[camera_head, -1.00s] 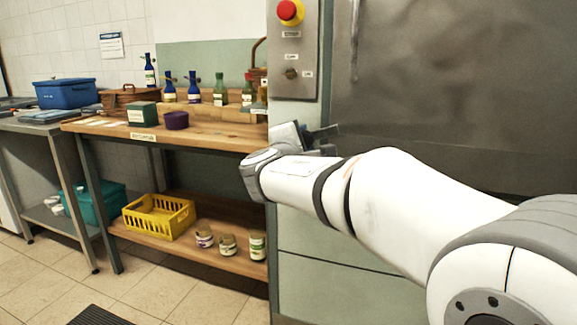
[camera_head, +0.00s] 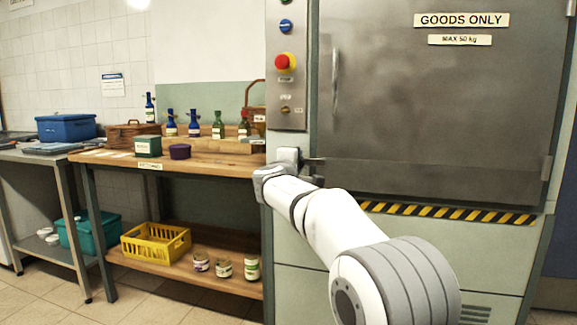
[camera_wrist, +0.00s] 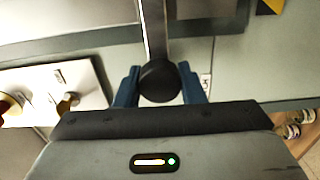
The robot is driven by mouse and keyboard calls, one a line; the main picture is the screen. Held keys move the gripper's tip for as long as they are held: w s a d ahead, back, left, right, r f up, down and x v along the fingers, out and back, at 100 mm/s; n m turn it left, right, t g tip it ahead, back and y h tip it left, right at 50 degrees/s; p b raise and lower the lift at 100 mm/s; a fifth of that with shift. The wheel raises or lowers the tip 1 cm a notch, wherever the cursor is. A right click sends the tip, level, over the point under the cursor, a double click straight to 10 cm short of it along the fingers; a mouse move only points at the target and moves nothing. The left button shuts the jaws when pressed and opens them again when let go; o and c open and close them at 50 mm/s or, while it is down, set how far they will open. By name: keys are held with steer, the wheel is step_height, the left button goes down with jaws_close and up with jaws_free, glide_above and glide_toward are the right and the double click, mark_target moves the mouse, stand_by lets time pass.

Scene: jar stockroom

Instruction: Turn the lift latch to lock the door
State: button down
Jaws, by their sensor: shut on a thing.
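The lift door (camera_head: 430,110) is a grey metal panel on the right in the head view, and it looks shut. The lift latch shows in the wrist view as a metal bar (camera_wrist: 154,32) ending in a dark round knob (camera_wrist: 160,82). My gripper (camera_wrist: 159,88) is shut on this knob, with one blue finger on each side. In the head view my gripper (camera_head: 303,165) is at the door's lower left corner. There my wrist hides most of the latch, so I cannot tell its full angle.
A control panel (camera_head: 287,70) with a red button (camera_head: 285,62) and a small key switch (camera_head: 285,109) is just above my gripper. A wooden bench (camera_head: 210,162) with bottles stands close on the left. A yellow crate (camera_head: 155,244) and several jars sit on its lower shelf.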

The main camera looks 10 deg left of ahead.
steer(key=shift+w+d+f, duration=0.1)
steer(key=shift+d, duration=0.15)
steer(key=c, duration=1.2)
jaws_free()
steer(key=shift+o, duration=1.4)
steer(key=shift+a, duration=0.15)
steer(key=shift+s, duration=0.2)
steer(key=s, duration=0.7)
steer(key=shift+s+a, duration=0.3)
steer(key=shift+a, duration=0.1)
